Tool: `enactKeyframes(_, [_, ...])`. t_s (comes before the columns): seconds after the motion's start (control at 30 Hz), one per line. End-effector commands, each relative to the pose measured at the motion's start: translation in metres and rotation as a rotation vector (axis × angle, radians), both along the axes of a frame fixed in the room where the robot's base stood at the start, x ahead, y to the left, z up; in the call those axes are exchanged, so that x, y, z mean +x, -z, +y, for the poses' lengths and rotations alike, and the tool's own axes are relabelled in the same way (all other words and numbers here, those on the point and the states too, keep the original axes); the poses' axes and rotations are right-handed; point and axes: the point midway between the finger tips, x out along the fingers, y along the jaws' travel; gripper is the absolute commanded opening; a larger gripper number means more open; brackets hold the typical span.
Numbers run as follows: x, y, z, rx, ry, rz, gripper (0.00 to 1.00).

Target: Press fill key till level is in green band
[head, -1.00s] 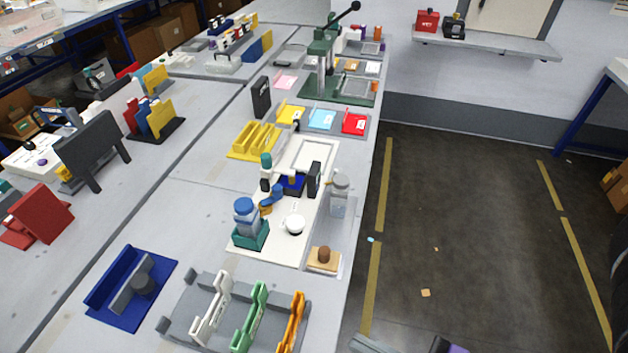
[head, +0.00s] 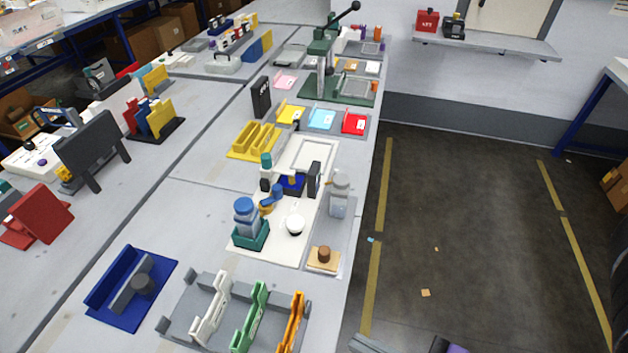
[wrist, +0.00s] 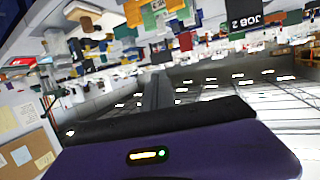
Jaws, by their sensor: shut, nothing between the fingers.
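A white plotter-like station (head: 272,247) stands near the bench's right edge. It carries a blue-capped bottle (head: 245,212) in a teal holder and a white dome (head: 295,224). Beside it, a grey strip holds a clear container with a grey top (head: 339,197) and a brown knob on a tan block (head: 324,254). I cannot tell which part is the fill key, and no level or green band is readable. My gripper (head: 366,343) is shut and empty at the bottom edge, mostly cut off, apart from the station. My purple casing fills the bottom of the wrist view.
A rack with white, green and orange holders (head: 170,326) and a blue stand (head: 118,318) lie at the front. A yellow rack (head: 252,141), coloured trays and a green lever press (head: 320,66) stand behind.

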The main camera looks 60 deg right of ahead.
Motion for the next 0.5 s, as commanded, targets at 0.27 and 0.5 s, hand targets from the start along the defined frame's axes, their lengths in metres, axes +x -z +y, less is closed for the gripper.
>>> enactKeyframes(0.27, [0.0000,0.0001,0.0000,0.000,0.000,0.000,0.00])
enactKeyframes(0.5, [0.0037,-0.0027,-0.0021,0.001,0.013,-0.011,0.00])
